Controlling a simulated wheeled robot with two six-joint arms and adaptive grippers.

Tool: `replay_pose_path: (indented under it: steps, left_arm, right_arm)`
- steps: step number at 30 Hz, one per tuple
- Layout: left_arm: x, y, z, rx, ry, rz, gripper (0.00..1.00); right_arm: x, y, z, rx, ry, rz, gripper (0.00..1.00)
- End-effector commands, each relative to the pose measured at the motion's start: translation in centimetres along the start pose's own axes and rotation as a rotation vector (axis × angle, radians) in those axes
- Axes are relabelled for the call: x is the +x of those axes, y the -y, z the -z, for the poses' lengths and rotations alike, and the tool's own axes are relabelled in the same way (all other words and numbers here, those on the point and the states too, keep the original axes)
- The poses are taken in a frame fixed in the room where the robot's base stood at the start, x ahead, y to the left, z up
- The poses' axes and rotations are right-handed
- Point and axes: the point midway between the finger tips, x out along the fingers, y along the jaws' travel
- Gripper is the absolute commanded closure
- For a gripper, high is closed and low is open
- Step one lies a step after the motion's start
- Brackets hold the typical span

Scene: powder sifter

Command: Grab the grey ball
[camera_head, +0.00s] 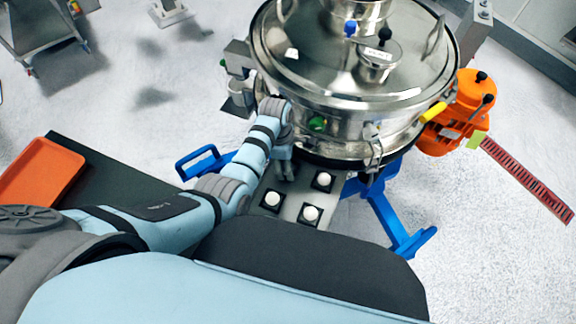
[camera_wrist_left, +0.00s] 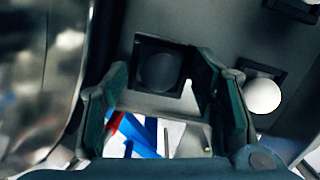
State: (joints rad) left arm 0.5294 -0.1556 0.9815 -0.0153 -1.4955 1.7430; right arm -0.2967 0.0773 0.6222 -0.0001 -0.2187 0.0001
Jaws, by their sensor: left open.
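The grey ball (camera_wrist_left: 158,71) sits in a dark square holder on a grey metal plate (camera_wrist_left: 215,35) in the left wrist view. My left gripper (camera_wrist_left: 160,85) is open, with one finger on each side of the ball in the picture. I cannot tell how far the fingertips are from it. A white ball (camera_wrist_left: 262,95) lies in another holder to the right. In the head view my left gripper (camera_head: 284,168) points down at the plate (camera_head: 290,205) beside the sifter and hides the grey ball. My right gripper is not in view.
White balls (camera_head: 310,213) sit in holders on the plate. The big steel sifter (camera_head: 340,75) stands close beside my left gripper, above blue legs (camera_head: 395,220). An orange tray (camera_head: 40,178) lies on a dark surface (camera_head: 110,185) at the left. An orange motor (camera_head: 455,115) is at the right.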

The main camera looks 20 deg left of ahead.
Motion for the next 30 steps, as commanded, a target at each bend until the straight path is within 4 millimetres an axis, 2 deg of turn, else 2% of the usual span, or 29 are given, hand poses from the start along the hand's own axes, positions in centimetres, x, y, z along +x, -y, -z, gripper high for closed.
replay_pose_path:
  steps: [1, 9, 16, 19, 25, 28, 30]
  left_arm:
    - [-0.1, 0.0, 0.0, 0.000, 0.000, 0.000, 0.46]
    - [-0.1, 0.0, 0.0, 0.000, 0.000, 0.000, 0.88]
    - [-0.1, 0.0, 0.0, 0.000, 0.000, 0.000, 0.89]
    - [-0.8, 0.0, -0.1, 0.001, 0.000, 0.000, 0.89]
    - [-5.7, -0.1, -0.8, 0.001, 0.001, -0.004, 0.89]
    - [-7.8, -0.1, -1.0, 0.001, 0.001, -0.004, 0.89]
    - [-8.8, -0.1, -1.1, 0.001, 0.001, -0.002, 0.89]
  right_arm:
    - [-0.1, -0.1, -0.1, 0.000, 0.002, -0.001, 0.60]
    - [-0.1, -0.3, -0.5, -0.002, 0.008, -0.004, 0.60]
    - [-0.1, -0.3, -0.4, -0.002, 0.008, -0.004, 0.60]
    - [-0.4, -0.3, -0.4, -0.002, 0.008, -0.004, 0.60]
    - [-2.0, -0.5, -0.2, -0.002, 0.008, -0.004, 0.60]
    - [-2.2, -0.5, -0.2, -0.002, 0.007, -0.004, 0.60]
    - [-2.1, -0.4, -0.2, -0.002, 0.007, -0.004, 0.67]
